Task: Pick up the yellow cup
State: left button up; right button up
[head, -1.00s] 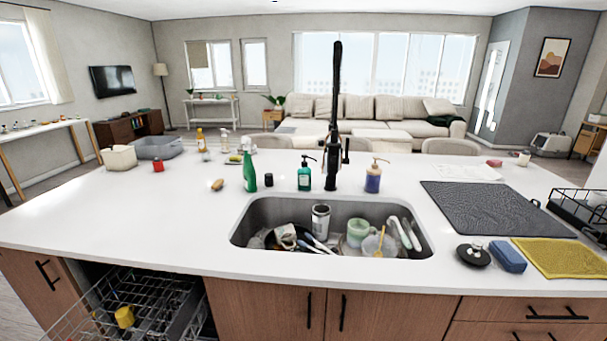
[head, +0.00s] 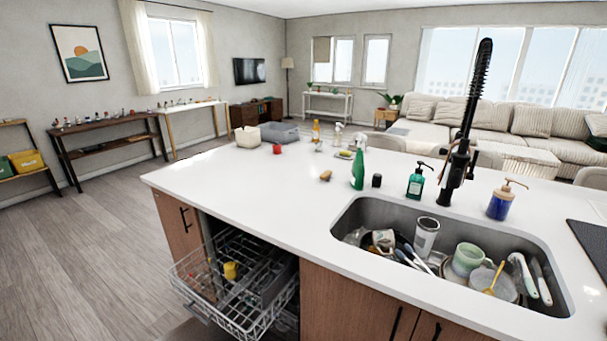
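The yellow cup (head: 231,270) sits in the pulled-out wire dishwasher rack (head: 250,322), low at the left end of the island. It is small in the head view, and its exact pose among the rack wires is hard to tell. Neither of my grippers shows in the head view.
The white island counter (head: 260,190) has its left front corner above the rack. The sink (head: 345,222) holds several dishes, including a green mug (head: 467,259). A green spray bottle (head: 358,169) and soap dispensers stand behind it. Open wood floor (head: 100,250) lies left of the island.

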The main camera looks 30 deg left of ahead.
aim_at(230, 268)
jog(key=u, duration=1.8)
